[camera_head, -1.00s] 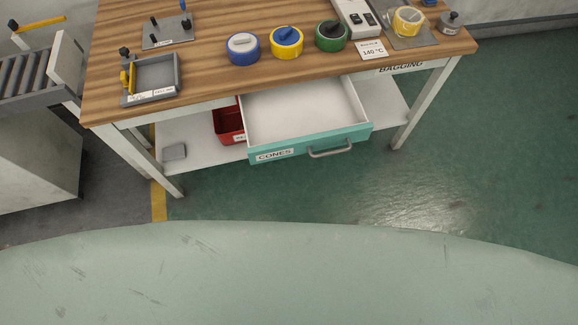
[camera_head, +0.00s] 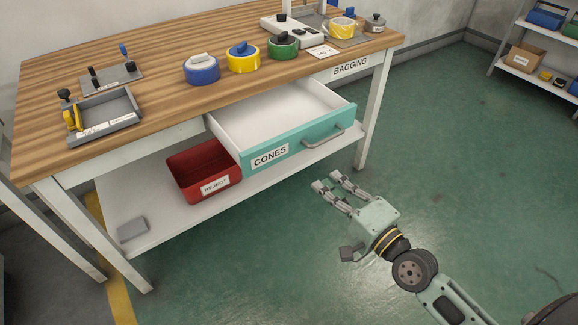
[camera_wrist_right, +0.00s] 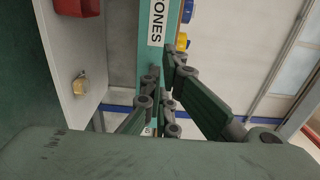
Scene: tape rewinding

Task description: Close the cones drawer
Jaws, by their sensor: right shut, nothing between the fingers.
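The cones drawer (camera_head: 320,126) hangs open below the tabletop, its white inside empty where I can see it. Its teal front carries a CONES label (camera_head: 270,156) and a grey bar handle (camera_head: 323,137). My right gripper (camera_head: 327,180) is shut with nothing held. In the head view it appears below and in front of the drawer, apart from the handle. In the right wrist view the teal drawer front (camera_wrist_right: 173,22) lies beyond my fingers (camera_wrist_right: 164,80), which partly cover it. My left gripper is not in view.
The wooden workbench (camera_head: 150,50) carries blue, yellow and green tape rolls. A red REJECT bin (camera_head: 205,176) stands on the white lower shelf (camera_head: 165,222), left of the drawer. A bench leg (camera_head: 374,115) stands right of the drawer. The green floor in front is clear.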

